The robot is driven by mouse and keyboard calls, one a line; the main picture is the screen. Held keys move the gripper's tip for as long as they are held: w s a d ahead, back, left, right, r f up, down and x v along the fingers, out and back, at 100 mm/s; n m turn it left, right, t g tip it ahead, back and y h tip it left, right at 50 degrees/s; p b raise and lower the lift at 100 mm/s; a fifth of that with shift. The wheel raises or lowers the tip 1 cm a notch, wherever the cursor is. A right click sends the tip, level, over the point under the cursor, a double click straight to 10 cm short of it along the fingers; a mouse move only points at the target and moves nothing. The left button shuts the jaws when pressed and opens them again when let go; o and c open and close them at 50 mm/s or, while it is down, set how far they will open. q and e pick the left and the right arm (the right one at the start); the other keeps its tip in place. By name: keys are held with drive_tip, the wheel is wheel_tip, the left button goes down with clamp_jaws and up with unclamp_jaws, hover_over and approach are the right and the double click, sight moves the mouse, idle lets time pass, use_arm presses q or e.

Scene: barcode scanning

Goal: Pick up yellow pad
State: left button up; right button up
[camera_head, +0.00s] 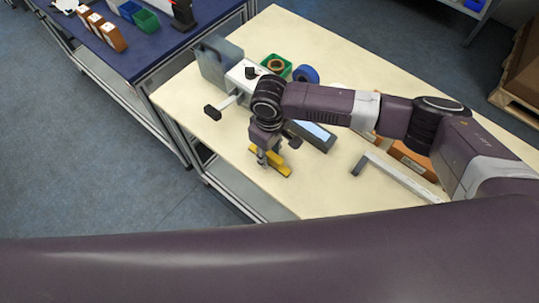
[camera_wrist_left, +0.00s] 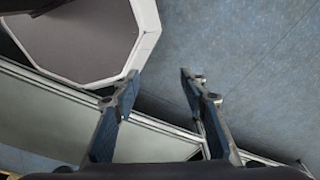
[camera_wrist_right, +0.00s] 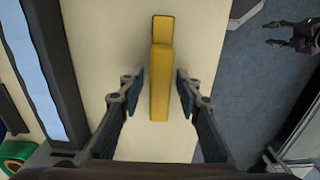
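The yellow pad (camera_head: 283,168) lies near the front left edge of the cream table (camera_head: 335,65). In the right wrist view the yellow pad (camera_wrist_right: 160,80) is a long bar, with a narrower section at its far end. My right gripper (camera_head: 264,160) is over the pad. In the right wrist view my right gripper (camera_wrist_right: 160,80) is open, one finger on each side of the pad, with a gap on both sides. My left gripper (camera_wrist_left: 158,82) is open and empty, with floor and frame parts behind it. It is not visible in the head view.
A grey device with a blue screen (camera_head: 314,133) lies behind my right gripper. A green bin (camera_head: 276,64) and a blue roll (camera_head: 305,74) stand farther back. A grey bar (camera_head: 400,178) and an orange-brown box (camera_head: 415,158) are to the right. A blue table (camera_head: 150,55) stands at the left.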

sight(270, 153)
clamp_jaws()
use_arm(q)
drive_tip(key=shift+s+a+f, duration=0.1)
drive_tip(key=shift+s+a, duration=0.35)
drive_tip(key=shift+s, duration=0.4)
use_arm(e)
drive_tip(key=shift+r, duration=0.1)
drive_tip(key=shift+r, duration=0.45)
use_arm(q)
drive_tip(key=shift+w+f+b, duration=0.15)
drive_tip(key=shift+f+b, duration=0.85)
drive_tip(key=shift+w+f+b, duration=0.15)
drive_tip(key=shift+f+b, duration=0.8)
drive_tip(key=shift+b, duration=0.05)
use_arm(e)
wheel_tip(270, 153, up, 19)
drive_tip(key=c, duration=0.5)
unclamp_jaws()
clamp_jaws()
